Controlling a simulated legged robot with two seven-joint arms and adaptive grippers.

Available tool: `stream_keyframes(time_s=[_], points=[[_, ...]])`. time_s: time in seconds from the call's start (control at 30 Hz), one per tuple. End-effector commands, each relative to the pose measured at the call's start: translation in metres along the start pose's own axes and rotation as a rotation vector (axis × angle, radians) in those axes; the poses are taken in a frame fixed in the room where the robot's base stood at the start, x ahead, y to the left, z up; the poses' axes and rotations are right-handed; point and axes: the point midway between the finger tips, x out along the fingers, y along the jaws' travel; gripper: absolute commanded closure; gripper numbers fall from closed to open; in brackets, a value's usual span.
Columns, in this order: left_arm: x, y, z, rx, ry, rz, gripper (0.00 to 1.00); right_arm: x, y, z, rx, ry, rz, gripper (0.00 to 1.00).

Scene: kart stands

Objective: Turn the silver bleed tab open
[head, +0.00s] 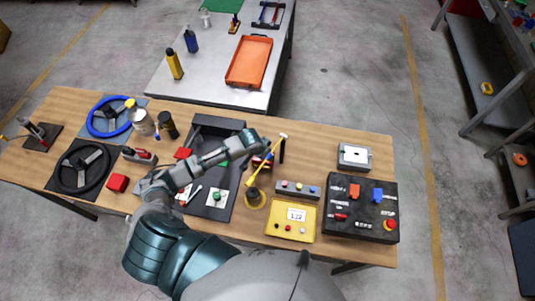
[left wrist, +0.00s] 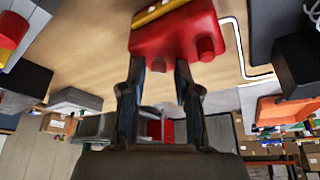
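My left arm reaches over the wooden bench, and its gripper (head: 258,143) is above the middle, close to a small red block (head: 262,160). In the left wrist view the gripper (left wrist: 159,72) has its two fingers apart with a gap between them. A red block (left wrist: 172,38) with a yellow strip and round red knobs lies just beyond the fingertips. I cannot tell whether the fingers touch it. I cannot make out a silver bleed tab in either view. My right gripper does not show.
A dark tray (head: 217,125) lies under my arm. The bench's right back is fairly clear.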

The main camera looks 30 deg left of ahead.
Motion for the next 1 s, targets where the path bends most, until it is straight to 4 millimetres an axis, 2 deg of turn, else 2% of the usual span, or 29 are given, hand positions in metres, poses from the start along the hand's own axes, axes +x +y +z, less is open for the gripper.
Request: stream_keyframes(time_s=[0.37,0.47,0.8,1.0], points=[[-0.005,0.0,-0.001,0.001,0.002,0.002,0.58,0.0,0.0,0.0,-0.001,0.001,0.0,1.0],[-0.018,0.0,-0.001,0.002,0.004,0.002,0.58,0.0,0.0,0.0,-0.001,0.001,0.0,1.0],[-0.091,-0.001,0.0,0.003,0.002,0.0,0.58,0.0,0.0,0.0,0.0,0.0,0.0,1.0],[-0.115,-0.002,0.0,0.001,0.001,0.002,0.58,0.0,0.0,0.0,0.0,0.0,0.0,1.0]])
